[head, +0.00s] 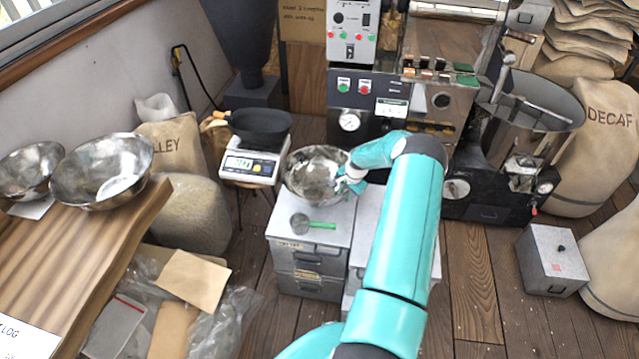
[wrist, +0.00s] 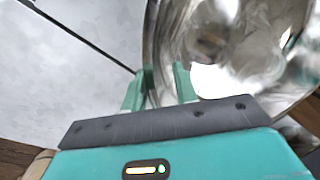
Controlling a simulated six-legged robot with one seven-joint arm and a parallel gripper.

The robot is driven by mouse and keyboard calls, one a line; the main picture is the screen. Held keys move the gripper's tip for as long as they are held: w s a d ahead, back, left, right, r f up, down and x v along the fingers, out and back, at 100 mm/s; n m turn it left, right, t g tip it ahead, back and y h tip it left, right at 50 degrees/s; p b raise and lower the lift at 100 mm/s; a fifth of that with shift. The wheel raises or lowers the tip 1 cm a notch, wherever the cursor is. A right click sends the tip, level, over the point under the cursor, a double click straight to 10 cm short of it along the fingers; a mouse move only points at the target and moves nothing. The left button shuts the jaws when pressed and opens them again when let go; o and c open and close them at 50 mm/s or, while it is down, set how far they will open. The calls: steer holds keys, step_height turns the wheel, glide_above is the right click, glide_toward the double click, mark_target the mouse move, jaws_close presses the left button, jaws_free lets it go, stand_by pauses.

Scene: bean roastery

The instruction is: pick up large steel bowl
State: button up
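A shiny steel bowl (head: 314,171) sits on a grey metal cabinet (head: 290,231) in the middle of the head view. My gripper (head: 352,181) is at the bowl's right rim, its fingers small and partly hidden there. In the wrist view the bowl (wrist: 225,50) fills the upper right. My gripper's green fingers (wrist: 162,82) stand apart at its rim, one outside the bowl and one over its inside, with a gap between them. Two more steel bowls, a larger one (head: 101,171) and a smaller one (head: 30,170), stand on the wooden table at left.
A green-handled scoop (head: 312,225) lies on the cabinet in front of the bowl. A scale (head: 253,164) bearing a black pan (head: 260,128) stands close left of the bowl. The roaster (head: 350,118) rises behind it. Sacks and a grey box (head: 551,260) are at right.

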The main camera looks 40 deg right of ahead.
steer(key=shift+w+f, duration=0.15)
steer(key=shift+f, duration=0.45)
jaws_close()
steer(key=shift+r, duration=0.1)
